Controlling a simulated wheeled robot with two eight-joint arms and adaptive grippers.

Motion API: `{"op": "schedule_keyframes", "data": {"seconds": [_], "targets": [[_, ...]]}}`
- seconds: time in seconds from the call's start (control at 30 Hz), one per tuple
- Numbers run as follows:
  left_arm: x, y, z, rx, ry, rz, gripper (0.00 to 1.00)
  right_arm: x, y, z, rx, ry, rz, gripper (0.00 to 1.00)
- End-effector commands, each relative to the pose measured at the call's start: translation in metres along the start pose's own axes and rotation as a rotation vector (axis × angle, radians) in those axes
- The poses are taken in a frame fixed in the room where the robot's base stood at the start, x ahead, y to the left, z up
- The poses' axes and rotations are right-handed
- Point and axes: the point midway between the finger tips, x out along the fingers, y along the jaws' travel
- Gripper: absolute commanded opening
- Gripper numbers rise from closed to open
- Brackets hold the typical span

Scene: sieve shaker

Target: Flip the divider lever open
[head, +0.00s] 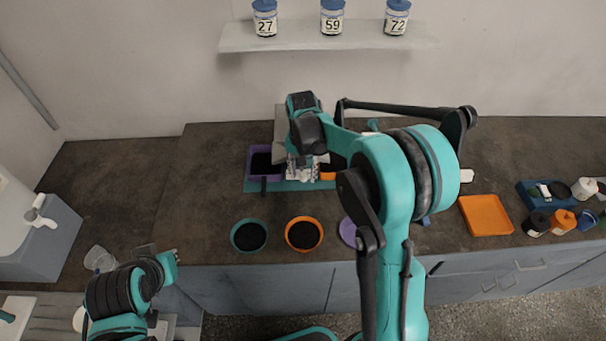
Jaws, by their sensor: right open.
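The divider stands at the back middle of the counter. It shows a teal base (255,186), a purple bin (252,154) with dark material on the left, and part of an orange bin (327,176) on the right. My right gripper (300,173) is open over the middle of the divider, pointing down. The gripper and my right arm hide the divider's middle and right side, and I cannot make out the lever. My left arm is low at the left, with its gripper (165,262) near the counter's front edge; its jaws are not clear.
A teal bowl (249,235) and an orange bowl (304,233) with dark contents stand in front. A purple bowl (348,232) is partly hidden by my arm. An orange tray (486,215) lies right. Jars (332,18) stand on the wall shelf (290,39).

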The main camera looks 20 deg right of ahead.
Motion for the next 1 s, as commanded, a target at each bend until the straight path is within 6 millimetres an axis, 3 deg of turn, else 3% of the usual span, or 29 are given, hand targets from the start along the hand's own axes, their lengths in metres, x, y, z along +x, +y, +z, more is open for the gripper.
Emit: {"op": "schedule_keyframes", "data": {"seconds": [0.33,0.47,0.5,0.73,1.0], "targets": [[0.001,0.0,0.0,0.0,0.0,0.0,0.0,0.005,0.0,0.0,0.0,0.0,0.0,0.38],[0.001,0.0,0.0,0.0,0.0,0.0,0.0,0.005,0.0,0.0,0.0,0.0,0.0,0.04],[0.001,0.0,0.0,0.0,0.0,0.0,0.0,0.005,0.0,0.0,0.0,0.0,0.0,0.0],[0.001,0.0,0.001,0.0,0.0,0.0,0.0,0.005,0.002,-0.001,-0.033,0.001,0.0,0.0],[0.002,0.0,0.001,0.0,0.0,0.0,0.0,0.005,0.016,-0.009,-0.291,0.005,0.0,0.0]]}}
